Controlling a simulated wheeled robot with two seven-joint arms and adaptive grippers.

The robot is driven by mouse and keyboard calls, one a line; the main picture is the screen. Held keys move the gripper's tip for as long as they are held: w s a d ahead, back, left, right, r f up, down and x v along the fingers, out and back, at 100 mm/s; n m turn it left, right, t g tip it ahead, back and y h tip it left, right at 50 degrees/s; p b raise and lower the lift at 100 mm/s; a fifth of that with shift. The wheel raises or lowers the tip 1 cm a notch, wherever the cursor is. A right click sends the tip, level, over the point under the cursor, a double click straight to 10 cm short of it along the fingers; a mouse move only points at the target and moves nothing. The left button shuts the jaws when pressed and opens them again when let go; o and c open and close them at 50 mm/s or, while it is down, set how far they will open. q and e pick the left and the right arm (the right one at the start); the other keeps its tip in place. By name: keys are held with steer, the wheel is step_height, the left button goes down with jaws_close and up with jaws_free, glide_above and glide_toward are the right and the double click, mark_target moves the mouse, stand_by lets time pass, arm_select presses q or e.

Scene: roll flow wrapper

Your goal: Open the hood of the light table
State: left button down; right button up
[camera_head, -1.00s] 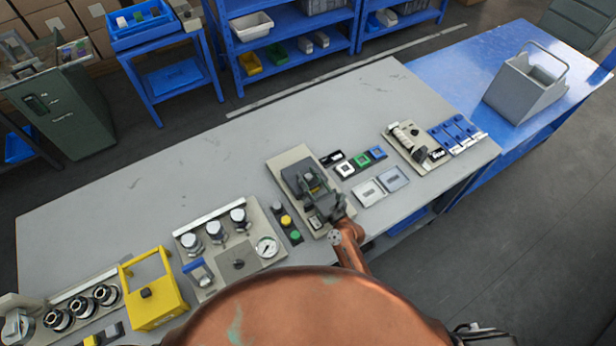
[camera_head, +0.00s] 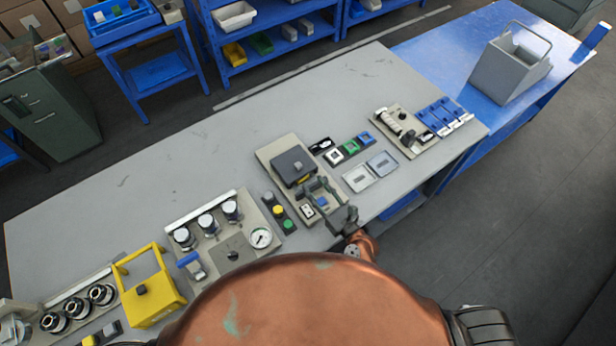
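The light table appears to be the beige-based device (camera_head: 268,152) in the middle of the grey bench, with a dark grey hood (camera_head: 292,164) on its far part. The hood looks like a low box, with a little yellow showing at its near edge; I cannot tell how far it is raised, if at all. My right gripper (camera_head: 318,188) is over the near part of the device, just in front of the hood. Its fingers are apart with nothing visible held, and they partly hide the device's front. Contact with the hood cannot be told. My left gripper is not in view.
Coloured buttons (camera_head: 278,211) and a gauge panel (camera_head: 233,256) stand left of the device. Small coloured blocks (camera_head: 350,147) and two flat grey plates (camera_head: 357,178) lie right. A yellow handled box (camera_head: 150,302) is at the lower left. The bench's far side (camera_head: 200,150) is clear.

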mark_target(300, 168)
steer(key=shift+s+d, duration=0.25)
steer(key=shift+s, duration=0.25)
steer(key=v, duration=0.6)
steer(key=shift+s+d+b, duration=0.15)
steer(key=shift+s+b, duration=0.05)
steer(key=shift+b, duration=0.2)
steer(key=c, duration=0.6)
steer(key=shift+w+r, duration=0.1)
steer(key=shift+c, duration=1)
steer(key=p+x, duration=0.1)
steer(key=x, duration=1.1)
steer(key=shift+w+p, duration=0.1)
steer(key=shift+p, duration=0.25)
jaws_close()
steer(key=shift+x, duration=0.8)
